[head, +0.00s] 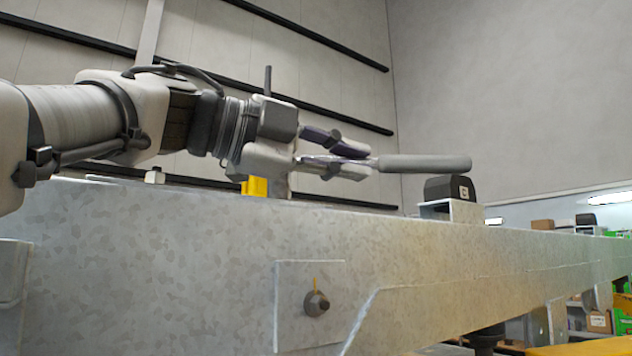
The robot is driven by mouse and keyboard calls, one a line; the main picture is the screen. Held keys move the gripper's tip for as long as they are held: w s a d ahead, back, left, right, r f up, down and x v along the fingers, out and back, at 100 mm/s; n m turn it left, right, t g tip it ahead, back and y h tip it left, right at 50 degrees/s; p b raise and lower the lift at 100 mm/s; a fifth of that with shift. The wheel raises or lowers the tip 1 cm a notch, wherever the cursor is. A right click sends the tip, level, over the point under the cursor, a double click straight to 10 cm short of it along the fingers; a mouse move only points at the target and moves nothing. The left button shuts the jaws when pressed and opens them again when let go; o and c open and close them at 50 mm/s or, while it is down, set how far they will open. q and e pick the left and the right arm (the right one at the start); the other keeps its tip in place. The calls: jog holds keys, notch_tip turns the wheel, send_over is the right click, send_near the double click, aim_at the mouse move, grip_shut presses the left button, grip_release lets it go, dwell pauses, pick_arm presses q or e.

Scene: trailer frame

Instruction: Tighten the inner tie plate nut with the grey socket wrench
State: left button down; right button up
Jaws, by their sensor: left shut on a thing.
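My left gripper (352,163) reaches in from the left above the galvanized beam and is shut on the grey socket wrench (425,163). The wrench's thick grey handle points right, roughly level, clear of the beam. Its socket end is hidden by the gripper or hard to make out. A nut on a bolt (316,303) sticks out of a square plate (290,275) on the beam's near face, with a yellow-orange mark above it. I cannot tell whether this is the inner tie plate nut. The wrench is well above it, apart from it. My right gripper is out of view.
The galvanized trailer beam (150,240) crosses the whole view. A yellow block (255,187) and a black-capped bracket (450,190) stand at its top edge. Shelves with boxes and green bins (598,321) are at the far right. The air above the beam, right of the wrench, is free.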

pick_arm(q)
jog(key=shift+r, duration=0.1)
jog(key=shift+r+n+p, duration=0.3)
jog(key=shift+r+p, duration=0.2)
jog(key=shift+p, duration=0.5)
jog(key=shift+w, duration=0.1)
jog(key=shift+w+r+p, duration=0.15)
jog(key=shift+r+p, duration=0.3)
jog(key=shift+p, duration=0.6)
jog(key=shift+r+p, duration=0.3)
